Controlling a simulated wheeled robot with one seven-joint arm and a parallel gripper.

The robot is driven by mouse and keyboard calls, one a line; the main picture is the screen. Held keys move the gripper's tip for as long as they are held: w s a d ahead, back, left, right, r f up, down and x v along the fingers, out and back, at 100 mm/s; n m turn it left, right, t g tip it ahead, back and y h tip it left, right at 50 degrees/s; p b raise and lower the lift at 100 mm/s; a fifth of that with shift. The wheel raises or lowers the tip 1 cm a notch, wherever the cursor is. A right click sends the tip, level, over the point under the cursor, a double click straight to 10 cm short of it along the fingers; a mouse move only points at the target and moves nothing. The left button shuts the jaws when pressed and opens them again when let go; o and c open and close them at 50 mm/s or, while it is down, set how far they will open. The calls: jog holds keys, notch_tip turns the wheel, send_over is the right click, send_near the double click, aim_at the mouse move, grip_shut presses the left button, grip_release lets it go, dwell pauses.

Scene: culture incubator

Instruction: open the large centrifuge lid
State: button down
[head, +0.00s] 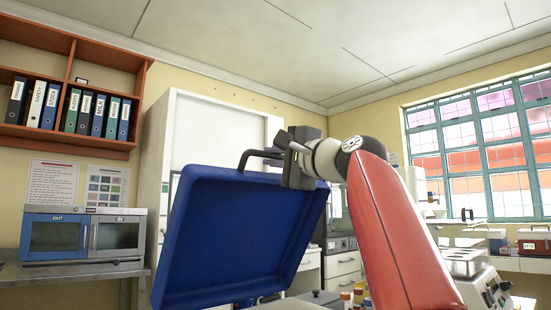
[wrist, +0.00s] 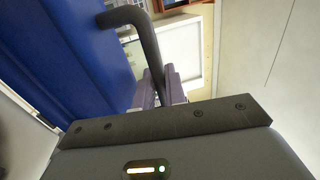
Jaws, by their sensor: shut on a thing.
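The large centrifuge lid (head: 238,245) is a blue panel with a raised rim. It stands tilted steeply upward in the middle of the head view, and its blue surface fills the upper left of the wrist view (wrist: 70,55). A dark bar handle (head: 250,154) sticks out at the lid's top edge; it also shows in the wrist view (wrist: 143,37). My gripper (head: 276,150) is at this top edge, shut on the handle at its right part. The fingertips are partly hidden by the gripper body in the wrist view (wrist: 163,95).
A blue-fronted incubator (head: 85,236) stands on a bench at left, below a shelf of binders (head: 70,110). A tall white cabinet (head: 215,130) rises behind the lid. A white device (head: 488,290) and red-lidded boxes (head: 535,243) are at right. Above the lid is free room.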

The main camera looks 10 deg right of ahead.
jog(key=c, duration=1.5)
grip_release()
jog(key=shift+s+d+f, duration=0.1)
jog(key=shift+s+d+f+b, duration=0.15)
jog(key=shift+s+d+b, duration=0.05)
jog(key=shift+s+b, duration=0.1)
jog(key=b+v, duration=0.2)
jog(key=v, duration=0.4)
jog(key=shift+s+d, duration=0.2)
jog(key=shift+s, duration=0.15)
